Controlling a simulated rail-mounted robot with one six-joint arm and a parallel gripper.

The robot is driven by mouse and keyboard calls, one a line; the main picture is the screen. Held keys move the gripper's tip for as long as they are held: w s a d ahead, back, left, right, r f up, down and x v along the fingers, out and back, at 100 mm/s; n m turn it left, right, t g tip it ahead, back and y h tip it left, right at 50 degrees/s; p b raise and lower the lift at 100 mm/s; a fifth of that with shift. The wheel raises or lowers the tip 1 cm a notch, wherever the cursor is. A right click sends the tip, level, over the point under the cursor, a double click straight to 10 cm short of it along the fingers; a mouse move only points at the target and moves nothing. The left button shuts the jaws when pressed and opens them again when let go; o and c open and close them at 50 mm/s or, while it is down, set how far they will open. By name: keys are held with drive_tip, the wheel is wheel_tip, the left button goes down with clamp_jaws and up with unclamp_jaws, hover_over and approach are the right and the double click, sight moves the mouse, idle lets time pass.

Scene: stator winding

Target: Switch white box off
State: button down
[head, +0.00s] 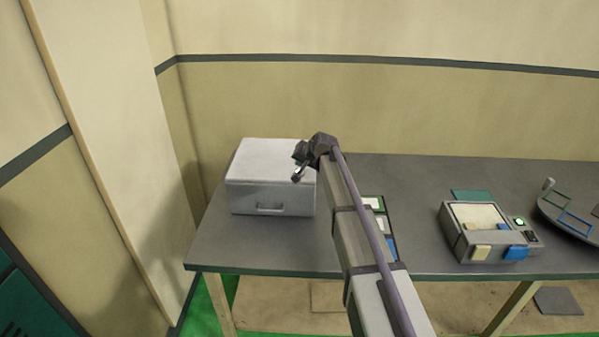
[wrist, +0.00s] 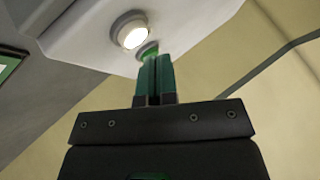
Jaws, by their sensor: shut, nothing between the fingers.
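The white box (head: 268,163) stands on the left part of the table, with a handle on its front. In the head view my gripper (head: 298,176) is at the box's right side, and my arm hides part of that side. In the wrist view the white box face (wrist: 75,28) carries a round white button that looks lit (wrist: 131,31) and a green button (wrist: 148,50). My gripper's dark green fingers (wrist: 155,58) are shut and empty, their tips at the green button and partly covering it. I cannot tell whether they touch it.
The grey table (head: 300,257) has clear room in front of the box. Further right stand a grey device (head: 452,238) with yellow and blue blocks, a green light (head: 519,221) and a round dark tray (head: 560,222).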

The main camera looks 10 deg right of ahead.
drive_tip(key=shift+f+b, duration=0.35)
drive_tip(key=shift+f, duration=0.1)
drive_tip(key=shift+f+b, duration=0.4)
drive_tip(key=shift+b, duration=0.05)
drive_tip(key=shift+r, duration=0.1)
idle(0.3)
drive_tip(key=shift+r+p, duration=0.75)
drive_tip(key=shift+p, duration=0.15)
drive_tip(key=shift+r, duration=0.1)
wheel_tip(320, 180, up, 6)
drive_tip(key=p, duration=0.6)
